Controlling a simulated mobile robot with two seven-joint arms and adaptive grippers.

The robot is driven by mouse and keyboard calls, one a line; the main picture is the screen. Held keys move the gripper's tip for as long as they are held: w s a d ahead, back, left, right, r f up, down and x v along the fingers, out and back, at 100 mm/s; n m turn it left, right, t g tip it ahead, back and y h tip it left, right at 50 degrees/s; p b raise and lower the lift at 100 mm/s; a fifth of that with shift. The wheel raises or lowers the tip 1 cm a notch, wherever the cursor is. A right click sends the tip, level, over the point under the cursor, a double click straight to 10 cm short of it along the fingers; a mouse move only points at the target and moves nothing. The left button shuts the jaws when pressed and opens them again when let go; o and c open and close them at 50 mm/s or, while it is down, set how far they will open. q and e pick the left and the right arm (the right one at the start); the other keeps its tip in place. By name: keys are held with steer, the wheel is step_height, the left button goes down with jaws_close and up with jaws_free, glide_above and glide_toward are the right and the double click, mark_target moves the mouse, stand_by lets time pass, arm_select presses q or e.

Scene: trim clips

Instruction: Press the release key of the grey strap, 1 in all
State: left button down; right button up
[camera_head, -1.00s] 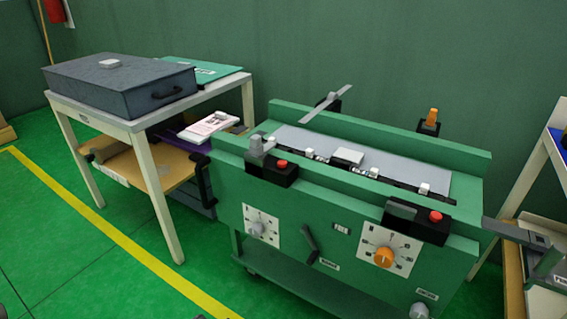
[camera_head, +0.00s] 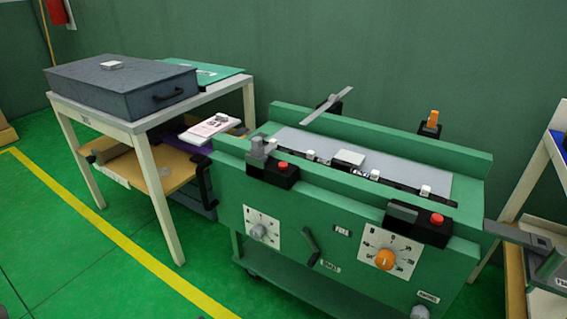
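A thin grey strip (camera_head: 328,105), likely the grey strap, sticks up at a tilt from the back of the green machine (camera_head: 300,222). Two black blocks sit on the machine's front rail. The left one (camera_head: 262,171) has a red key (camera_head: 283,165) and a grey upright piece (camera_head: 258,147) beside it. The right one (camera_head: 432,233) has a red key (camera_head: 437,219) and a flat grey piece (camera_head: 403,213). I cannot tell for certain which key belongs to the strap. Neither gripper shows in the head view.
An orange-topped piece (camera_head: 432,119) stands at the machine's back. Dials (camera_head: 385,259) and a dark lever (camera_head: 312,245) are on its front. A table (camera_head: 140,128) with a dark case (camera_head: 122,84) stands left. The floor at front left is clear.

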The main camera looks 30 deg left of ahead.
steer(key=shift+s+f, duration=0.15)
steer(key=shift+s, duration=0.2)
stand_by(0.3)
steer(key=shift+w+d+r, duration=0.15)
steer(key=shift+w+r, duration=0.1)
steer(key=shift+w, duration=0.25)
